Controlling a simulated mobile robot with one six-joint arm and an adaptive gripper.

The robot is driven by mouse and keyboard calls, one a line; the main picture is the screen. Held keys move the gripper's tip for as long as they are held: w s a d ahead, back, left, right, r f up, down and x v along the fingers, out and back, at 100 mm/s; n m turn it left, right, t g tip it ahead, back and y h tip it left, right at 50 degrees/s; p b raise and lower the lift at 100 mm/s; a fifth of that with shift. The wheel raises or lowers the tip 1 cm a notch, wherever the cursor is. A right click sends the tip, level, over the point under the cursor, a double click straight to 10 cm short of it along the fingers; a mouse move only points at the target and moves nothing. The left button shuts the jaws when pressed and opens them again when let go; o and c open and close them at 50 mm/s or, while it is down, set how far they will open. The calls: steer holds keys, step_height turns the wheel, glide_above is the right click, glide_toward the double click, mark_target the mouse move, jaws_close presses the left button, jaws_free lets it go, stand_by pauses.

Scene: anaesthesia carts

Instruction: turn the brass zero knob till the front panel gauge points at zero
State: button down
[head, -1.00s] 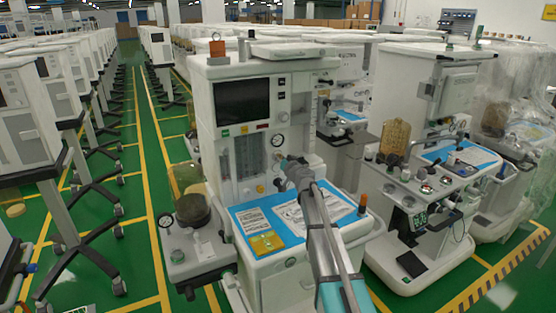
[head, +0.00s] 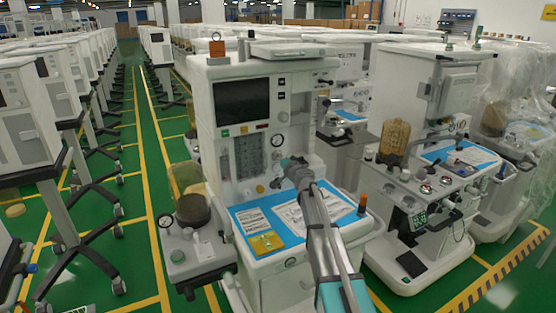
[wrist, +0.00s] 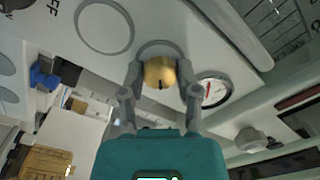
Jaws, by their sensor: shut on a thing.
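The brass zero knob (wrist: 160,72) is a round golden knob with a dark mark near its lower edge in the wrist view. My gripper (wrist: 161,76) is shut on it, with one grey finger on each side. The front panel gauge (wrist: 214,90) is beside the knob, to the right in the wrist view. It has a white face with red on it, seen at a slant; its exact reading is too small to tell. In the head view the gauge (head: 278,140) shows just above my gripper (head: 284,162), which hides the knob.
The anaesthesia cart (head: 232,76) has a dark screen and a blue-covered worktop (head: 246,220) with papers below my arm. A second round dial (head: 284,116) sits higher on the panel. Other carts stand close on the right. A green aisle runs along the left.

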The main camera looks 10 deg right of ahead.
steer(key=shift+c, duration=1.7)
jaws_free()
steer(key=shift+s, duration=0.1)
steer(key=v, duration=1.2)
